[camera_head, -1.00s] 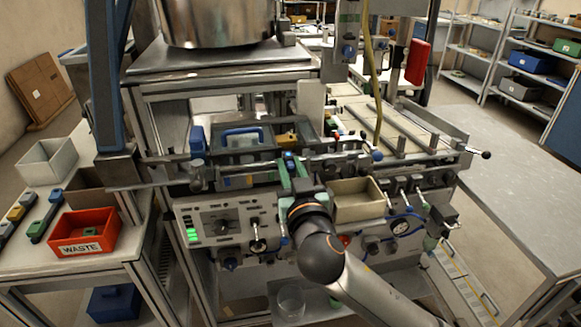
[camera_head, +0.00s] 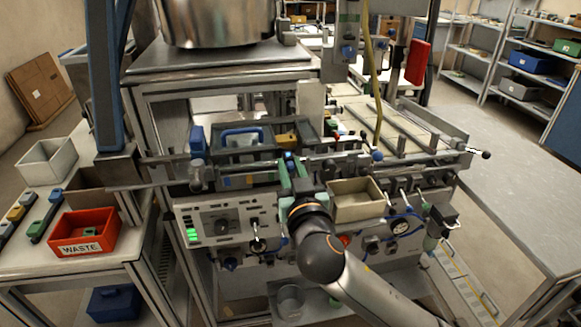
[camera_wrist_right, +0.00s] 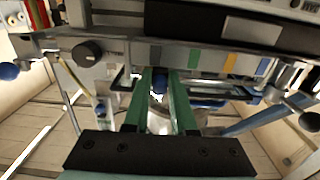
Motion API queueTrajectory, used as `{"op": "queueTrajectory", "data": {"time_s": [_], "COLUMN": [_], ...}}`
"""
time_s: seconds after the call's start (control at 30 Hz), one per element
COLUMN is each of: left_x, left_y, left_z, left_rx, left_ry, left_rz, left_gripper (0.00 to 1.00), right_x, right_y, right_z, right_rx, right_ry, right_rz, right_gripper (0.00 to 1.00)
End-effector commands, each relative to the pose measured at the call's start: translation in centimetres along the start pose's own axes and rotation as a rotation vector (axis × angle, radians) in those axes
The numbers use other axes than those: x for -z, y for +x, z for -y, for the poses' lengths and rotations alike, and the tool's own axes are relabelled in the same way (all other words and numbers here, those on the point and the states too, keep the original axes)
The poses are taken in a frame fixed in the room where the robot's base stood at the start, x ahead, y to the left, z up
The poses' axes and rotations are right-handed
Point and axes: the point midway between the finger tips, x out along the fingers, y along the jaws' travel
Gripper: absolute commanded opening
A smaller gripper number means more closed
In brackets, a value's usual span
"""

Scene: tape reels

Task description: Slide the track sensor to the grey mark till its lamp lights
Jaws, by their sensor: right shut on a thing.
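The track sensor (camera_head: 289,156) is a small blue-topped block on the metal rail (camera_head: 240,170) along the machine's front. My right gripper (camera_head: 289,168), with green fingers, is shut on it. In the right wrist view, the blue sensor (camera_wrist_right: 160,82) sits between the green fingers. The sensor's lamp cannot be made out. My left gripper is not in view.
A beige open bin (camera_head: 356,203) stands just right of my right gripper. Below the rail is a control panel (camera_head: 222,222) with green lights and knobs. A red waste bin (camera_head: 84,247) is on the left table. The right tabletop (camera_head: 500,180) is clear.

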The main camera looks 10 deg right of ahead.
Motion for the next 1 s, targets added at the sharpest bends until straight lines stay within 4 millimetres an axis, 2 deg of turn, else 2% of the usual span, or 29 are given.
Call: {"op": "queueTrajectory", "data": {"time_s": [0.27,0.53,0.77,0.8,1.0], "left_x": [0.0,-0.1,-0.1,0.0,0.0], "left_y": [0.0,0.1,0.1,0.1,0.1], "left_z": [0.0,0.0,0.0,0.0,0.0], "left_rx": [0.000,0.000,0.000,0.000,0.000], "left_ry": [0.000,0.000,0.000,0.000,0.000], "left_rz": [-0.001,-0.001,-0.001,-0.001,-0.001], "left_gripper": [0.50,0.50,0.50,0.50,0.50], "right_x": [0.0,0.0,0.0,0.1,0.1], "right_y": [0.0,0.0,0.1,0.1,0.1], "right_z": [0.0,-1.3,-1.4,-1.4,-1.4], "right_rx": [-0.001,-0.003,-0.006,-0.006,-0.007], "right_ry": [0.000,0.003,0.000,0.000,-0.001], "right_rz": [-0.001,0.000,-0.001,-0.001,-0.001], "right_gripper": [0.00,0.00,0.00,0.27,0.49]}}
